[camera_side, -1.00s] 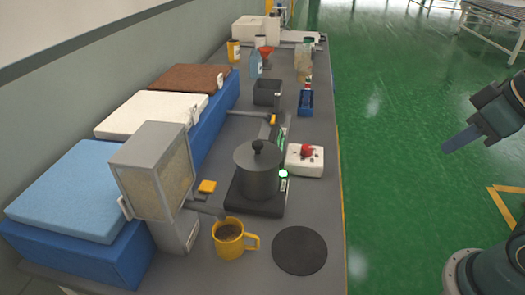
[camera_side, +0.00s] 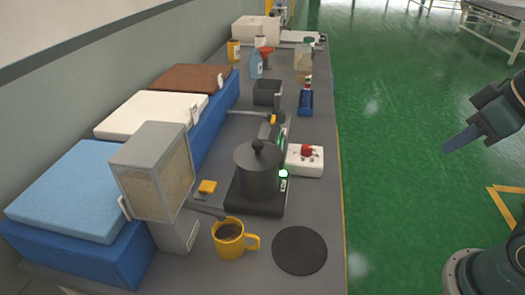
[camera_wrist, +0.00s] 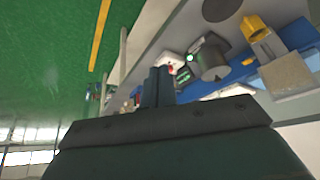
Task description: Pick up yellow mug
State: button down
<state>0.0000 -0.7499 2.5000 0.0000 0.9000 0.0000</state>
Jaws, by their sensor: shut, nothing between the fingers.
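The yellow mug (camera_side: 229,240) stands upright at the near end of the grey table, with dark brown contents and its handle pointing right. In the wrist view the yellow mug (camera_wrist: 252,27) shows at the upper right, beyond the fingers. My gripper (camera_side: 447,147) is in the air at the right of the side view, over the green floor and well apart from the mug. In the wrist view my gripper (camera_wrist: 158,72) has its fingers together, with nothing between them.
A dark round mat (camera_side: 299,251) lies right of the mug. A dispenser (camera_side: 155,175) stands behind it at the left. A dark pot (camera_side: 258,172) sits on a black scale-like base. A white box with a red knob (camera_side: 305,160) is beside it. Mattress pieces (camera_side: 75,190) line the left side.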

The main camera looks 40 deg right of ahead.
jog(key=shift+c, duration=2.3)
grip_release()
jog(key=shift+w, duration=0.1)
jog(key=w+a+f+m+g+y, duration=0.1)
jog(key=w+a+m+y, duration=0.1)
jog(key=w+a+m, duration=1)
jog(key=w+a+f+m+g+y, duration=0.1)
jog(key=w+a+f+m, duration=0.3)
jog(key=a, duration=0.3)
jog(key=w+a+f+m+g+y, duration=0.1)
jog(key=w+a+f+m, duration=0.2)
jog(key=a+f+m, duration=0.2)
jog(key=a+m, duration=0.1)
jog(key=a, duration=0.1)
jog(key=shift+w+a+f+m+g, duration=0.3)
jog(key=shift+w+g, duration=0.1)
jog(key=shift+f, duration=0.1)
